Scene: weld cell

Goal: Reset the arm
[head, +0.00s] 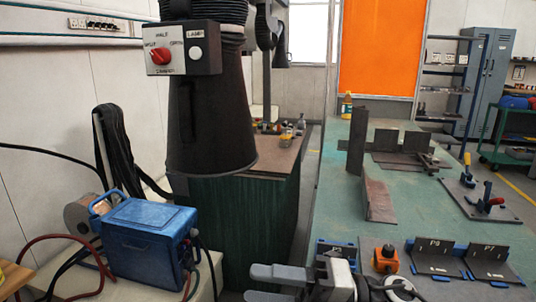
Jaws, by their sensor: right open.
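My right gripper (252,284) is at the bottom edge, left of the green table's near end. Its two grey fingers point left and stand apart, with nothing seen between them. My left gripper is not in view. A black extraction hood (210,125) hangs on a ribbed hose at the upper middle, its wide mouth downward. Its grey switch box (207,62) carries a red knob (162,56) with damper labels around it and a white button marked LAMP. The knob's exact setting is too small to tell. My right gripper is well below the hood and apart from it.
The green table (335,210) holds upright dark plates (357,140), toggle clamps (482,200), an orange-knobbed block (386,259) and labelled dark plates (436,258) near my right gripper. A blue machine (145,245) with cables stands at the lower left.

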